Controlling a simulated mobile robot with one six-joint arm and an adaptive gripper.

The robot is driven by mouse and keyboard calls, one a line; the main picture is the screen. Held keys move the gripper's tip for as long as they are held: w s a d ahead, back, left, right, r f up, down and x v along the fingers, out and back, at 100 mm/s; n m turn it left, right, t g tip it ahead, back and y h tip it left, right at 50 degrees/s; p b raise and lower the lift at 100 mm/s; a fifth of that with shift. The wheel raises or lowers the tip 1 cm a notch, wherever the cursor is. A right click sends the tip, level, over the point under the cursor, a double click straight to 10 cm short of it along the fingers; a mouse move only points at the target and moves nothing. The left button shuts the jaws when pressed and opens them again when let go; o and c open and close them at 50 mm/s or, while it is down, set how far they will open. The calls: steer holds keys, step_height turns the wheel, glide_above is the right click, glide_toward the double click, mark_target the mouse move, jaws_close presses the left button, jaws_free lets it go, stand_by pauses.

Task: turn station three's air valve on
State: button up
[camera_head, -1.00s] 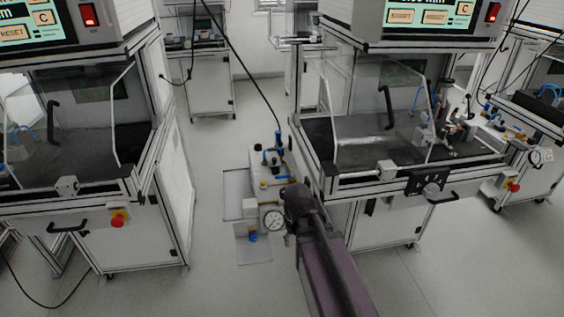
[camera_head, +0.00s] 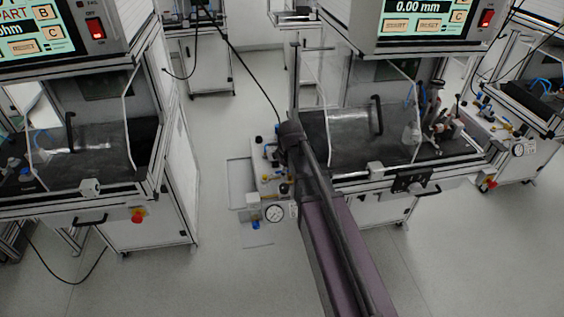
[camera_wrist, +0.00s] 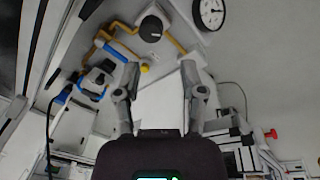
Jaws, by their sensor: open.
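The air unit (camera_head: 252,201) is a pale panel low between the two near benches, with blue and yellow fittings and a round white gauge (camera_head: 274,213). Which fitting is the air valve, and its on or off position, I cannot tell. My gripper (camera_wrist: 160,70) has its two fingers spread and nothing between them. The wrist view shows yellow pipes (camera_wrist: 112,47), a round black part (camera_wrist: 151,27) and blue-and-grey fittings (camera_wrist: 97,80) beyond the fingers, and the gauge (camera_wrist: 212,13) at the top right. In the head view my arm hides part of the panel's right side.
The right bench (camera_head: 350,182) stands close beside my arm, with a clear guard and a display above. The left bench (camera_head: 160,215) has a red stop button (camera_head: 137,216).

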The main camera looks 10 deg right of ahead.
mark_target(280, 172)
steer(key=w+r+n+p, duration=0.1)
steer(key=w+n, duration=0.7)
steer(key=w, duration=0.2)
steer(key=shift+w+r+t, duration=0.2)
steer(key=shift+r+t, duration=0.1)
steer(key=shift+r, duration=0.1)
steer(key=shift+f, duration=0.1)
steer(key=w+f+b, duration=0.1)
steer(key=f+b, duration=0.8)
steer(key=w+f+b, duration=0.1)
steer(key=f+b, duration=0.3)
steer(key=shift+w+f, duration=0.2)
steer(key=shift+w, duration=0.15)
steer(key=shift+c, duration=0.2)
